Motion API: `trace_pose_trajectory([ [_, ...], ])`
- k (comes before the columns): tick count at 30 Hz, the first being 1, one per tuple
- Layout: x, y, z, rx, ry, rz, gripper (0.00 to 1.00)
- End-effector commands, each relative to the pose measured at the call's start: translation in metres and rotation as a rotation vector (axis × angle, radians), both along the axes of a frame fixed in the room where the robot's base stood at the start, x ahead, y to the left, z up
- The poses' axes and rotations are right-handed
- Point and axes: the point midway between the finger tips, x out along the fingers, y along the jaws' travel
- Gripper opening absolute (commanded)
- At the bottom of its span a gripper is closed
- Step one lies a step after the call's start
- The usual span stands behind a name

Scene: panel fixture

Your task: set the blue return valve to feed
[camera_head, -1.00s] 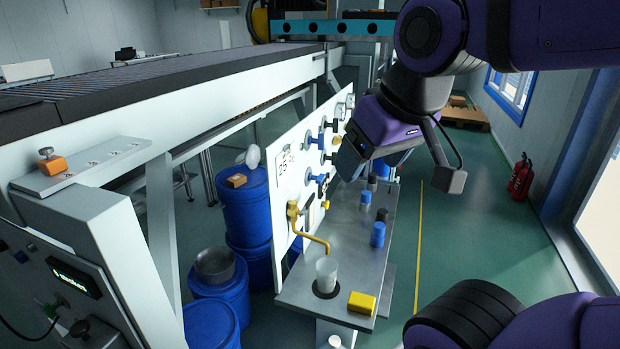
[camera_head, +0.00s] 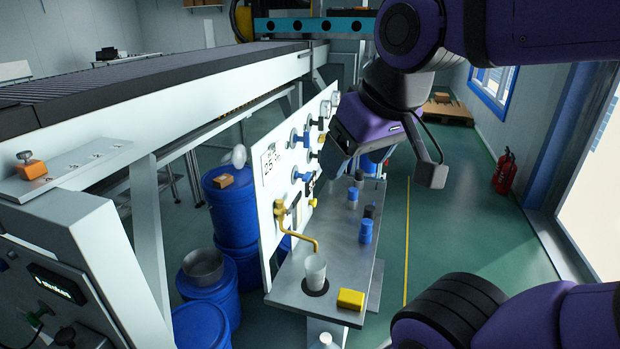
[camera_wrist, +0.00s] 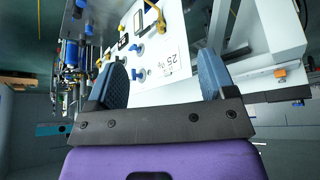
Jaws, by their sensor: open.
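Two blue valves, an upper one (camera_head: 300,138) and a lower one (camera_head: 302,174), sit on the upright white panel (camera_head: 266,196). Both show in the wrist view, one (camera_wrist: 137,49) beside the other (camera_wrist: 138,74). I cannot read their labels, so I cannot tell which is the return valve, nor its setting. My gripper (camera_head: 333,162) is right of the panel in the head view, apart from the valves. In the wrist view my gripper (camera_wrist: 163,63) has its two fingers wide apart, with nothing between them and the panel beyond.
A metal shelf (camera_head: 330,275) below the panel carries a clear cup (camera_head: 315,272) under a yellow spout (camera_head: 300,238), a yellow block (camera_head: 351,299) and several blue and dark containers. Blue drums (camera_head: 236,207) stand behind the panel.

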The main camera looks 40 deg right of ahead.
Motion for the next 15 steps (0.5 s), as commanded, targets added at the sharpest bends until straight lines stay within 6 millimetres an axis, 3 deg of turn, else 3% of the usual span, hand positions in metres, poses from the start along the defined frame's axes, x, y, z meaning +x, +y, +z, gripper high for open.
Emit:
trace_pose_trajectory([
  [8, 0.0, 0.0, 0.0, 0.0, 0.0, 0.0, 0.77],
  [11, 0.0004, 0.0001, -0.0003, 0.002, 0.002, -0.001, 0.62],
  [15, 0.0068, 0.0017, -0.0056, 0.04, 0.048, -0.036, 0.62],
])
